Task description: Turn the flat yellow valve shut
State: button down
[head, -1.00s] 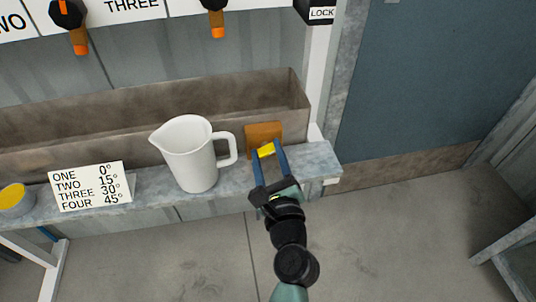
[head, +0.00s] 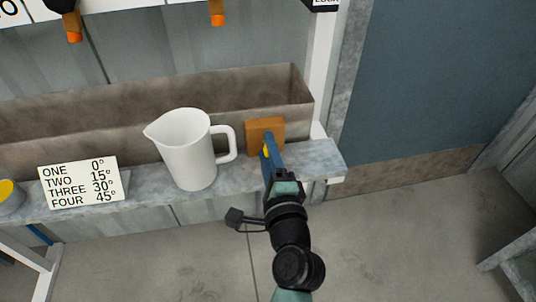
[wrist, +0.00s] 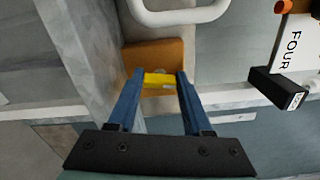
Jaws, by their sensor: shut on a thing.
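The flat yellow valve (head: 265,152) sits at the front of an orange-brown block (head: 265,130) on the trough's front side, right of the white jug. In the wrist view the yellow valve (wrist: 158,80) lies between the two blue fingers of my gripper (wrist: 156,80), with the block (wrist: 155,55) behind it. My gripper (head: 267,151) is shut on the valve. In the head view its fingers nearly line up one over the other and hide part of the valve.
A white jug (head: 188,150) stands on the ledge (head: 318,158) close left of my gripper, its handle towards the block. A card with angles (head: 80,182) stands further left, near a grey cup with yellow inside (head: 9,196).

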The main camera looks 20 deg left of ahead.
jog(key=shift+f+n+b, duration=0.15)
jog(key=shift+n+b, duration=0.3)
jog(key=shift+n, duration=0.65)
jog(key=shift+c, duration=1.6)
grip_release()
